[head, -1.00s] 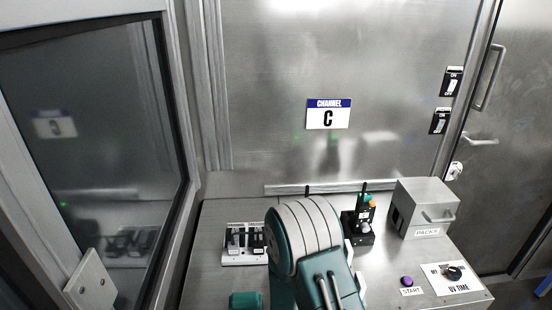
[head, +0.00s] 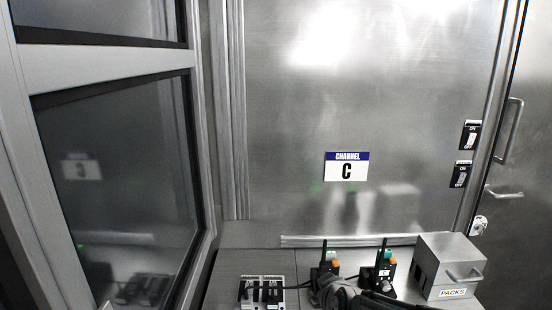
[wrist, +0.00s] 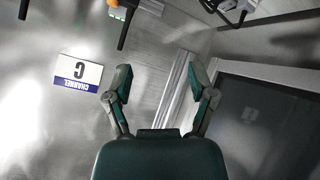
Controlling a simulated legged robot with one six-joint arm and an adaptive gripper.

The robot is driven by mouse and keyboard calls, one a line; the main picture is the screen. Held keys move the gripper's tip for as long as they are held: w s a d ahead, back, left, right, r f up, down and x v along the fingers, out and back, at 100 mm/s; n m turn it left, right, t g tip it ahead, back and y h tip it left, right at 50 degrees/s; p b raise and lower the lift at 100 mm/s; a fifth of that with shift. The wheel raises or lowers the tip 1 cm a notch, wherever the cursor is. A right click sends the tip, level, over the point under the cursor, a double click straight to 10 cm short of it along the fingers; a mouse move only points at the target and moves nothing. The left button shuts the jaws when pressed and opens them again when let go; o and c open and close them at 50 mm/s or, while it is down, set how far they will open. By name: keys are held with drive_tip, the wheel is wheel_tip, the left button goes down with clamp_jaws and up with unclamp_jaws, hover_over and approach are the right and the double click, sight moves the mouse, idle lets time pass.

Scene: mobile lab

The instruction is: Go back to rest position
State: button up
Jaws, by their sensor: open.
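My gripper (wrist: 161,84) is open in the wrist view, with its two green fingers spread apart and nothing between them. Behind it are the metal wall and a vertical frame edge. In the head view, a dark part of my arm (head: 345,294) shows low at the bottom edge, in front of the bench; the gripper itself cannot be made out there.
Two black handheld devices (head: 325,268) (head: 381,271), a metal PACKS box (head: 450,266) and a switch block (head: 262,291) stand on the metal bench. A CHANNEL C sign (head: 346,167) is on the wall. A glass window (head: 120,180) is at left, wall switches (head: 470,135) at right.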

drive_tip(key=s+d+r+m+g, duration=0.2)
drive_tip(key=s+m, duration=0.1)
drive_tip(key=s, duration=0.7)
drive_tip(key=s+d+r+m+g+h, duration=0.1)
drive_tip(key=s+d+r+m+g, duration=0.1)
drive_tip(key=s, duration=0.9)
drive_tip(key=shift+s+d+r+m+g, duration=0.25)
drive_tip(key=shift+d+m+g, duration=0.2)
drive_tip(key=shift+m+g, duration=0.15)
